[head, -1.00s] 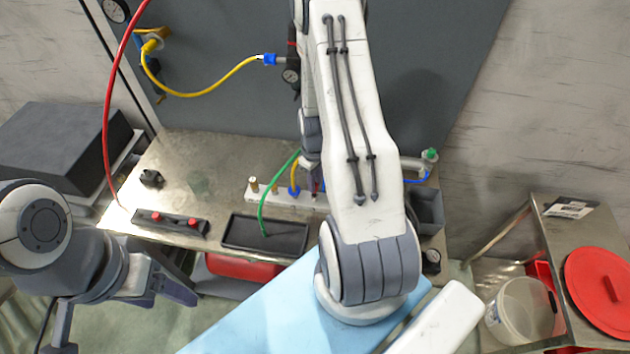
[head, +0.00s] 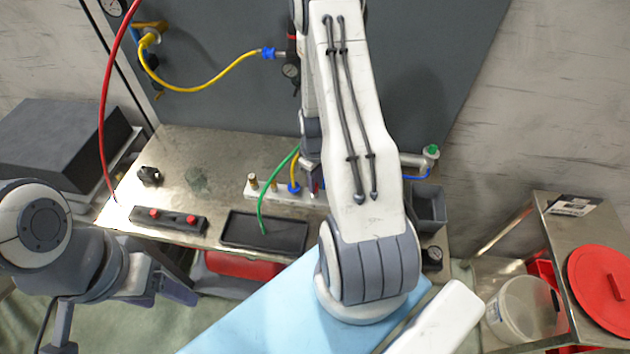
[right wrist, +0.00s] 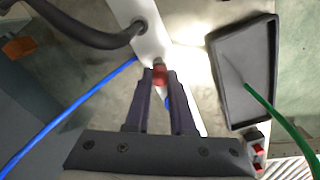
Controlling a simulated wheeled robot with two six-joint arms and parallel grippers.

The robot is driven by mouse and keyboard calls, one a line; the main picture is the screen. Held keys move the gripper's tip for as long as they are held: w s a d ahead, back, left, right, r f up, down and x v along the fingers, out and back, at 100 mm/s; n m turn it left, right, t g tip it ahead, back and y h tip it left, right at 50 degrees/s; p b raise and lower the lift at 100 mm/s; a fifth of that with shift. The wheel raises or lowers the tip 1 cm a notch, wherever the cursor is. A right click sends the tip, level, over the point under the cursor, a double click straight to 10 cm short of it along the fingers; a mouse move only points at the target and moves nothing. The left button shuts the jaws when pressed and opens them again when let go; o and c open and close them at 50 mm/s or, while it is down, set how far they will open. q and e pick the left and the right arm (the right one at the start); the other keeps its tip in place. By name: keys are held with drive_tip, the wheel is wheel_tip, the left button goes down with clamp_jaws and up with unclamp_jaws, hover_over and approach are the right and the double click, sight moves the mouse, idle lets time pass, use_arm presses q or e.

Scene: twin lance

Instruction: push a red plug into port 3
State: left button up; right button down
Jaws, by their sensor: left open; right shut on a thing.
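A white port strip (head: 270,192) with brass fittings lies on the metal bench; the right arm hides its right part. It also shows in the right wrist view (right wrist: 150,42). I cannot read which port is 3. My right gripper (right wrist: 160,82) is shut on a red plug (right wrist: 160,74), held at the strip; whether it is inside a port or just against it I cannot tell. Two more red plugs (head: 154,213) sit in a dark rack (head: 173,220) at the bench's front left. My left gripper (head: 172,286) is open and empty, in front of the bench.
A black tray (head: 264,247) with a green hose end (head: 262,212) lies in front of the strip. A blue connector (head: 294,188) with a yellow hose sits on the strip. A blue hose (right wrist: 70,115) passes beside my right fingers. A dark bin (head: 428,204) stands right.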

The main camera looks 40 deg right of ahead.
drive_tip(key=shift+f, duration=0.3)
drive_tip(key=shift+r, duration=0.25)
drive_tip(key=shift+r+p, duration=0.6)
drive_tip(key=shift+r, duration=0.15)
drive_tip(key=shift+f+b, duration=0.85)
drive_tip(key=shift+f, duration=0.15)
idle(0.9)
drive_tip(key=c, duration=0.7)
unclamp_jaws()
drive_tip(key=shift+r, duration=0.1)
